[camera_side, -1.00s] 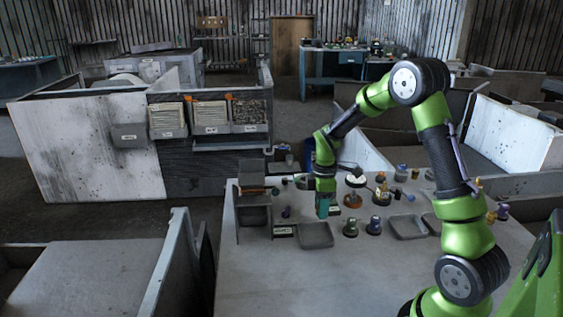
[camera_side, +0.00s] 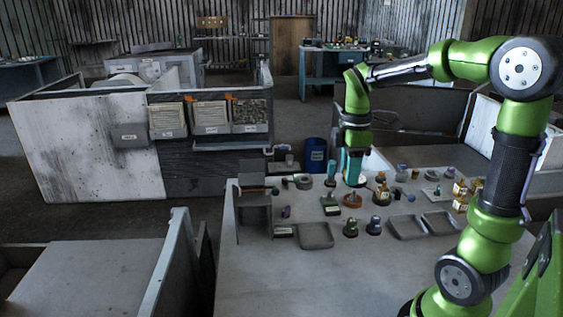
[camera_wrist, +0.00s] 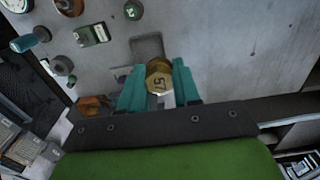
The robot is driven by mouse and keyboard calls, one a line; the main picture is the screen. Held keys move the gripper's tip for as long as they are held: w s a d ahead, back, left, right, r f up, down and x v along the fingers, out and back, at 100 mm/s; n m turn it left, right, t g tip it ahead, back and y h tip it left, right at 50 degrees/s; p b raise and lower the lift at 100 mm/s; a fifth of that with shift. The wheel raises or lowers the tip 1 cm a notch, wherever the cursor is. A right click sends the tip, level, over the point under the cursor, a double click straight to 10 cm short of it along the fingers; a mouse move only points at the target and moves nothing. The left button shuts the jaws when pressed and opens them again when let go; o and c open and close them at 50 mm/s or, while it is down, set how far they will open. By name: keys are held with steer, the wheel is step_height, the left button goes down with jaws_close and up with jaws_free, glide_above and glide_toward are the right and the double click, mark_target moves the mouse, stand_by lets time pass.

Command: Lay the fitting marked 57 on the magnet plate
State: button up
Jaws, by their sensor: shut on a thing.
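In the wrist view a brass-coloured fitting marked 57 (camera_wrist: 159,78) sits between the teal fingers of my gripper (camera_wrist: 160,85). The gripper is shut on it, and the number faces the camera. In the side view my gripper (camera_side: 353,180) points down over the far part of the bench, near a round orange-brown base (camera_side: 352,201). The fitting is hard to make out there. A small dark block with a pale label (camera_side: 331,204) stands to the left of the gripper; it also shows in the wrist view (camera_wrist: 92,35). I cannot tell which thing is the magnet plate.
Grey shallow trays (camera_side: 316,236) (camera_side: 407,228) lie along the bench, with green (camera_side: 350,228) and blue (camera_side: 374,226) fittings between them. Several small parts stand around the gripper. A blue bin (camera_side: 315,155) is behind the bench. The bench front (camera_side: 330,280) is clear.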

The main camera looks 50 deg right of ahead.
step_height(320, 180, up, 7)
steer(key=shift+f, duration=0.2)
steer(key=w+a+f, duration=0.1)
steer(key=w+a, duration=0.4)
steer(key=w, duration=0.6)
steer(key=w+a, duration=0.5)
steer(key=w, duration=0.6)
steer(key=shift+f, duration=4.3)
steer(key=o, duration=0.9)
steer(key=shift+o, duration=1.2)
steer(key=shift+s+f, duration=0.1)
